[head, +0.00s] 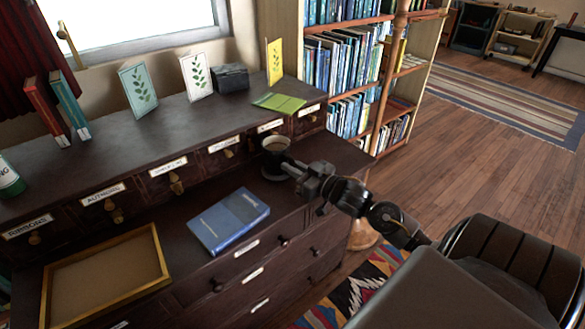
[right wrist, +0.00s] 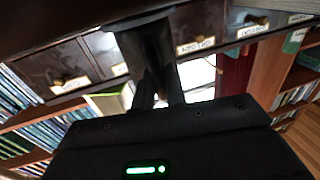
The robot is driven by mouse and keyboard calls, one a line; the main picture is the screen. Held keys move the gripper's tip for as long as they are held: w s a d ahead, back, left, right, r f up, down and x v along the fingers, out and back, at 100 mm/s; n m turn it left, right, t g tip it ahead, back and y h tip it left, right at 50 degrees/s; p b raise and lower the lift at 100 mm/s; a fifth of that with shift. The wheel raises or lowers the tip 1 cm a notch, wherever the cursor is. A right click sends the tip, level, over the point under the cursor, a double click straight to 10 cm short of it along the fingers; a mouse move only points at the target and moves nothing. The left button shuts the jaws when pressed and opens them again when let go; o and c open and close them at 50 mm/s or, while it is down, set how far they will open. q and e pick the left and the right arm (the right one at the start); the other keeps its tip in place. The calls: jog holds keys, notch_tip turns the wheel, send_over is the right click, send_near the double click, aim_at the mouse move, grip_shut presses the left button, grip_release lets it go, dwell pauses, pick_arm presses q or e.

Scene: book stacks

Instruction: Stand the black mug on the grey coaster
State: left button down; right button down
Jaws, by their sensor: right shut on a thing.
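The black mug (head: 275,144) is upright at the right end of the desk's lower top, in front of the small drawers. Its pale inside shows at the rim. My right gripper (head: 292,168) is shut on the mug's right side, on the handle or wall; I cannot tell which. My left gripper is not in view.
A blue book (head: 228,220) lies left of the mug, and a wood-framed tray (head: 105,275) farther left. Labelled drawers (head: 170,180) rise behind, with cards and a black box (head: 230,78) on the upper ledge. A bookcase (head: 345,75) stands behind right.

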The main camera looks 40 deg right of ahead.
jog(key=c, duration=1.8)
grip_release()
jog(key=shift+f, duration=0.1)
jog(key=shift+c, duration=0.2)
jog(key=o, duration=0.4)
jog(key=shift+s, duration=0.1)
